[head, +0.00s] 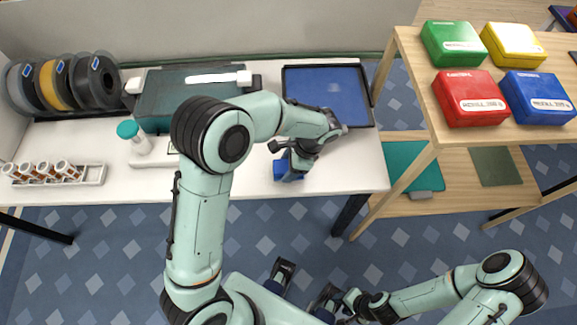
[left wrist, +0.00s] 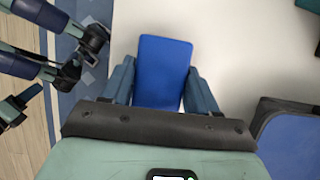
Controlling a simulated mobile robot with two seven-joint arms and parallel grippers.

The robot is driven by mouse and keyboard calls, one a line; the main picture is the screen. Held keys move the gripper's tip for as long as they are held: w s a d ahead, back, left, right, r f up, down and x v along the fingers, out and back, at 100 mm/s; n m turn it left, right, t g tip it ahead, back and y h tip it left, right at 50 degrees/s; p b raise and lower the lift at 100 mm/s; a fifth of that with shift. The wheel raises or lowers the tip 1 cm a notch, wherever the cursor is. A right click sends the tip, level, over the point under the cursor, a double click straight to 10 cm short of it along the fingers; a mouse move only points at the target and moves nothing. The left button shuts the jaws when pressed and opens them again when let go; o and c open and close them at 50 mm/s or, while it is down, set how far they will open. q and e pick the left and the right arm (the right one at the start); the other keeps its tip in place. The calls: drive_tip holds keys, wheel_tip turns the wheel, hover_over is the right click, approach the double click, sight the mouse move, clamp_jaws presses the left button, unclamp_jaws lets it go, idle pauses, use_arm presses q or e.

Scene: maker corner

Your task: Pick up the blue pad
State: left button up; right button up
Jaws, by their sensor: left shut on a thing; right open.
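The blue pad (head: 289,171) is near the front edge of the white table, right of its middle. My left gripper (head: 290,157) reaches down over it and hides part of it. In the left wrist view the pad (left wrist: 163,75) sits between the two fingers (left wrist: 160,88) of my left gripper, which is shut on it. I cannot tell whether the pad touches the table. My right gripper (head: 346,303) is open and low in front of the table, away from the pad.
A blue-lined tray (head: 338,92) stands behind the pad. Coloured boxes (head: 470,98) stand on the wooden shelf at the right.

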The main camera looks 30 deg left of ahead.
use_arm(q)
wheel_tip(320, 180, up, 20)
drive_tip(key=p, duration=0.2)
drive_tip(key=shift+p, duration=0.35)
drive_tip(key=shift+f, duration=0.1)
drive_tip(key=shift+o, duration=1)
drive_tip(key=shift+w, duration=0.1)
